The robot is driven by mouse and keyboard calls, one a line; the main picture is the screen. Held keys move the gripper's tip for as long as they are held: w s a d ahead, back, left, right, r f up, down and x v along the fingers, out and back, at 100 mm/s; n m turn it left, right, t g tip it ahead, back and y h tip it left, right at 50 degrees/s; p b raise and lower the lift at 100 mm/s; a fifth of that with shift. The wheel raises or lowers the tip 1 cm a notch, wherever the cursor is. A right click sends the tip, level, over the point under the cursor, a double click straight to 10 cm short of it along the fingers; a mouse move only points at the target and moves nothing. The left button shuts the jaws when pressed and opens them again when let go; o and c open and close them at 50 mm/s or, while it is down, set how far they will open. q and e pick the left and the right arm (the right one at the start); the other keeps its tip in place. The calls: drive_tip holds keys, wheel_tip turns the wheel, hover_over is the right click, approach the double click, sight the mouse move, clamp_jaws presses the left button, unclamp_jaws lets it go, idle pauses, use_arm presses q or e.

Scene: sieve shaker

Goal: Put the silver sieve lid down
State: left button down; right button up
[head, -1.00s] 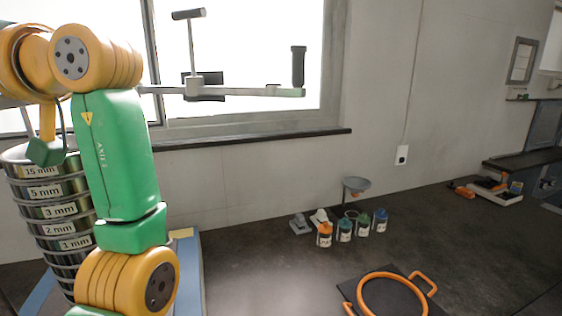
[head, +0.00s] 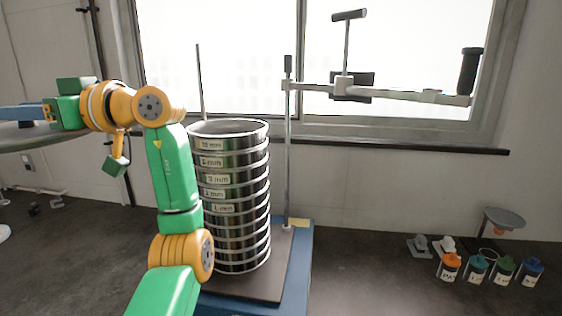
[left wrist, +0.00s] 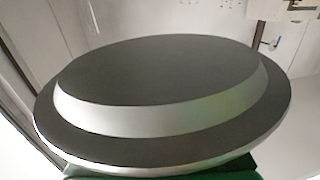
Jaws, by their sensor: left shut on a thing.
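The silver sieve lid (left wrist: 160,75) fills most of the left wrist view, a round disc with a raised middle and a wide flat rim. In the head view the lid (head: 40,138) seems to be the grey disc cut off by the left edge, held out in the air left of the sieve stack. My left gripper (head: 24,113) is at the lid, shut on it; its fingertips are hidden. The sieve stack (head: 232,190), with size labels, stands upright with its top ring uncovered. My right gripper is not in view.
The stack stands on the blue shaker base (head: 304,270) between upright rods (head: 288,160). A clamp arm (head: 400,92) extends to the right, above the stack. Several small jars (head: 477,268) stand at the right. Dark worktop (head: 70,245) is largely clear at the left.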

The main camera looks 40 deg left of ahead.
use_arm(q)
drive_tip(key=shift+g, duration=0.3)
drive_tip(key=w+d, duration=0.1)
drive_tip(key=w+d+r, duration=0.1)
drive_tip(key=w+d, duration=0.2)
drive_tip(key=w, duration=0.1)
drive_tip(key=shift+d+r, duration=0.15)
drive_tip(key=shift+r, duration=0.25)
drive_tip(key=w+d+f+m+t+y, duration=0.2)
drive_tip(key=w+d+f+m+t, duration=0.2)
drive_tip(key=w+d+f+t, duration=0.35)
drive_tip(key=w+d+f+m+t+y, duration=0.2)
drive_tip(key=w+d+f+m+t, duration=0.15)
drive_tip(key=w+d, duration=0.65)
drive_tip(key=w+d+f+m+t+h, duration=0.1)
drive_tip(key=d+f+m+t, duration=0.2)
drive_tip(key=f+t, duration=0.25)
drive_tip(key=w+d+f+m+t+h, duration=0.1)
drive_tip(key=d+f+m+t+h, duration=0.2)
drive_tip(key=f, duration=0.4)
drive_tip(key=s+d+f+m+t+h, duration=0.2)
drive_tip(key=s+d+f+m+t, duration=0.1)
drive_tip(key=f, duration=0.4)
drive_tip(key=s+d+f+m+t+h, duration=0.3)
drive_tip(key=s+d+f+t, duration=0.1)
drive_tip(key=d+f, duration=0.3)
drive_tip(key=shift+d+t+h, duration=0.25)
drive_tip(key=shift+t+h, duration=0.05)
drive_tip(key=shift+t, duration=0.05)
drive_tip(key=shift+s+r, duration=0.1)
